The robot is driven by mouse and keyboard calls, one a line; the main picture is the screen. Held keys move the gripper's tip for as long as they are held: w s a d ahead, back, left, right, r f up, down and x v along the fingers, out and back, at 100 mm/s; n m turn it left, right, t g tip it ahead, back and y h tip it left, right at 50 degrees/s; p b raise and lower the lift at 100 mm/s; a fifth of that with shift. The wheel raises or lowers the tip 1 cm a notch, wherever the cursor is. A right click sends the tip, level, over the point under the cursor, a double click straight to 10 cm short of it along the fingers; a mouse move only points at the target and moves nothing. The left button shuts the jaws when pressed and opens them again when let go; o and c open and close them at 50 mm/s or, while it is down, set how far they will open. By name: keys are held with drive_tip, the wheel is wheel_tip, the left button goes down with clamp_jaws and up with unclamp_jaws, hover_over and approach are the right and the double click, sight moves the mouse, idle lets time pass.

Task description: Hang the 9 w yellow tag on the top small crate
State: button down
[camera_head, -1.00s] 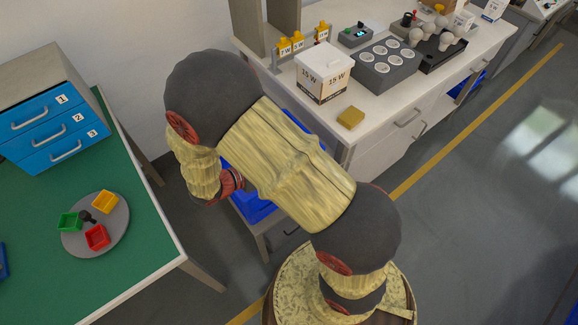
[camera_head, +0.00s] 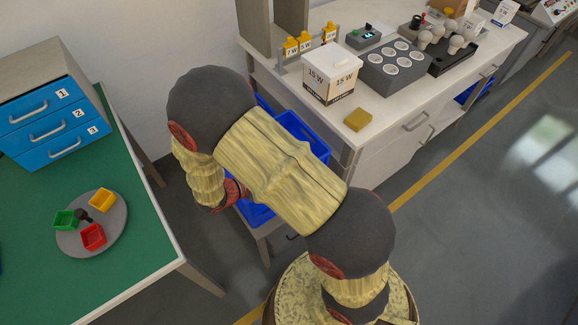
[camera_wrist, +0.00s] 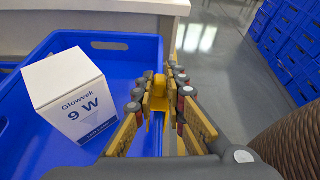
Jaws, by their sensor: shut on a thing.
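In the wrist view my gripper (camera_wrist: 160,95) is shut on a small yellow tag (camera_wrist: 159,82), held between its fingertips. The tag is at the right side wall of an open blue crate (camera_wrist: 134,68); I cannot tell whether it touches the rim. Any print on the tag is hidden. A white box marked "Glowvek 9 W" (camera_wrist: 72,95) stands in the crate, left of my gripper. In the head view the blue crate (camera_head: 312,138) shows partly behind my arm, and my gripper is hidden there.
A white bench (camera_head: 420,105) holds a 15 W box (camera_head: 332,75), a rack with yellow tags (camera_head: 297,46), a yellow block (camera_head: 357,119) and a grey socket tray (camera_head: 395,70). A green table (camera_head: 140,225) with blue drawers stands left. More blue crates (camera_wrist: 290,45) stand far right.

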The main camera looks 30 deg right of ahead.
drive_tip(key=shift+a+r, duration=0.1)
drive_tip(key=c, duration=1.8)
unclamp_jaws()
drive_tip(key=shift+r, duration=0.1)
drive_tip(key=shift+c, duration=0.2)
drive_tip(key=shift+o, duration=0.4)
drive_tip(key=v, duration=1.2)
drive_tip(key=shift+s+r, duration=0.1)
